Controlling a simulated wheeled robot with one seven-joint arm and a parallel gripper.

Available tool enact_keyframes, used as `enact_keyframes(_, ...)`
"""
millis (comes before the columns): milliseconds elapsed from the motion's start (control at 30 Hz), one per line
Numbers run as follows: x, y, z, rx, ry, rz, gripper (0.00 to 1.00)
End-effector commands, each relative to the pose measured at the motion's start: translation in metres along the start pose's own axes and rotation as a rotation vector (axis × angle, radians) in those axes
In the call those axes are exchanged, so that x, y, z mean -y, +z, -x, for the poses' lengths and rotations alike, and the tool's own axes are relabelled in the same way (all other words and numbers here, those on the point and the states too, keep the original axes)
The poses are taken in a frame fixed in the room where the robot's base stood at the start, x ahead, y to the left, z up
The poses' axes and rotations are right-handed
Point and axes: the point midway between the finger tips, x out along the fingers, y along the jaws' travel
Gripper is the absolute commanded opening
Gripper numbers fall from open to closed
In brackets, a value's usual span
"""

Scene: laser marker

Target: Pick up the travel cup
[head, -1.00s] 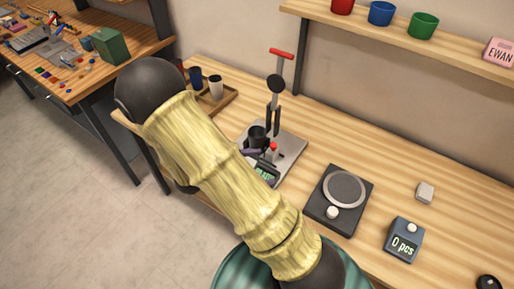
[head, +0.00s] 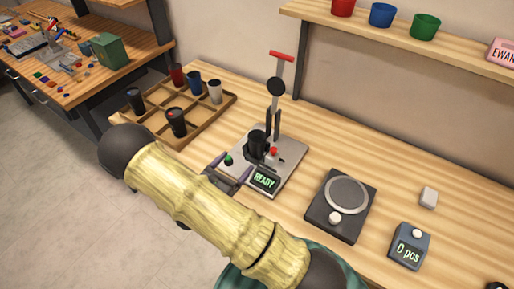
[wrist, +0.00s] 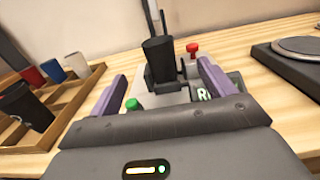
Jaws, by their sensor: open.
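A black travel cup (head: 257,143) stands upright in the holder of the laser marker (head: 284,167), which shows READY. It also shows in the wrist view (wrist: 158,60), straight ahead between my finger lines. My gripper (head: 231,169) is open and empty on the near left side of the marker, with its purple fingers pointing towards the cup. In the wrist view my gripper's fingers (wrist: 160,88) stand left and right of the cup, which looks beyond the fingertips and untouched. The cup's lower part is hidden in the holder.
A wooden divided tray (head: 155,128) at the left holds several cups. The marker's upright lever (head: 280,75) rises behind the cup. A green button (head: 229,160) sits near my gripper. A scale (head: 340,200) and a counter (head: 408,246) stand to the right.

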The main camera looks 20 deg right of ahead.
Motion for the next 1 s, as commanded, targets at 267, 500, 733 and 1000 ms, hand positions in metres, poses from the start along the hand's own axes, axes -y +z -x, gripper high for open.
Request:
enact_keyframes(267,0.001,0.002,-0.051,0.000,-0.005,-0.001,0.83)
enact_keyframes(500,0.001,0.002,-0.092,0.000,-0.005,0.000,0.83)
enact_keyframes(733,0.000,0.000,-0.105,-0.001,-0.002,0.000,0.83)
enact_keyframes(1000,0.000,0.001,-0.107,-0.001,-0.002,0.000,0.83)
